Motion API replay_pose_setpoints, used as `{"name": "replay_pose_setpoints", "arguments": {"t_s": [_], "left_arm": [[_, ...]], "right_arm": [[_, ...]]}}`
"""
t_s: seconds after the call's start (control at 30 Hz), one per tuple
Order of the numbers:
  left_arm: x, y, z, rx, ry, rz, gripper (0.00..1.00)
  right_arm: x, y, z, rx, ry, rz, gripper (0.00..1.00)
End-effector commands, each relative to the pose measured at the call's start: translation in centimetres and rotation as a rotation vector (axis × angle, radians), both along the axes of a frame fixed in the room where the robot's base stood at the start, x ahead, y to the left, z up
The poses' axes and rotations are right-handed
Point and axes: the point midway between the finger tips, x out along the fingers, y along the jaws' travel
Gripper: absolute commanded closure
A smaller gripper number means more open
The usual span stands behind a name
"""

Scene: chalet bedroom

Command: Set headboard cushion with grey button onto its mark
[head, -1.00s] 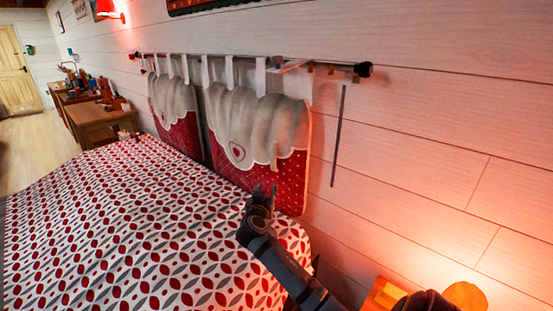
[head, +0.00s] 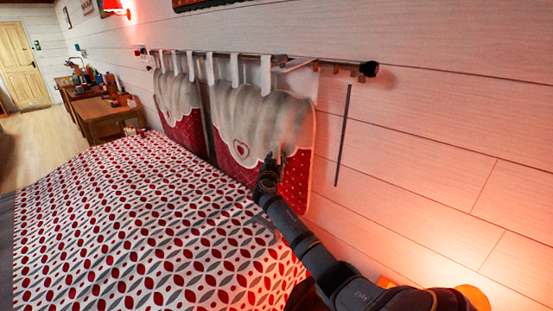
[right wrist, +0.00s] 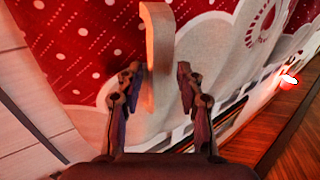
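Two headboard cushions, red with white dots below and scalloped grey-white cloth above, hang by loops from a rail (head: 215,57). The nearer cushion (head: 262,115) has a heart emblem; the farther cushion (head: 180,100) is at its left. I cannot make out a grey button or a mark. My right gripper (head: 271,160) is in front of the nearer cushion's lower part. In the right wrist view, the gripper (right wrist: 158,88) is open, with a pale upright tab (right wrist: 158,50) between its fingers and gaps at both sides. My left gripper is not in view.
The bed (head: 140,220) with its patterned cover lies below the cushions. A dark vertical strip (head: 343,135) is on the plank wall right of them. A wooden desk (head: 105,115) with small items stands at the far left.

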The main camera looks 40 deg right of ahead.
Motion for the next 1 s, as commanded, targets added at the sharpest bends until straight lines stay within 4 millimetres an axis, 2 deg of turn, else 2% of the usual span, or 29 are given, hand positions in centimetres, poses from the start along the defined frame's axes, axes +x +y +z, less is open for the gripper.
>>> {"name": "replay_pose_setpoints", "arguments": {"t_s": [0.23,0.5,0.87,1.0], "left_arm": [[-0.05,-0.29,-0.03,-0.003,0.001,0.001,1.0],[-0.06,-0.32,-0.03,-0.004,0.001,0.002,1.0],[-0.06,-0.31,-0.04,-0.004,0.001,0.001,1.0],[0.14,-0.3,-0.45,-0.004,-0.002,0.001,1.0]], "right_arm": [[0.06,-0.06,-0.03,0.0,0.0,0.001,0.63],[0.05,-0.04,-0.04,0.0,0.0,0.001,0.99],[0.03,-0.03,-0.07,0.001,0.001,0.001,1.0],[-0.81,-0.15,-0.33,-0.001,0.001,0.0,1.0]]}}
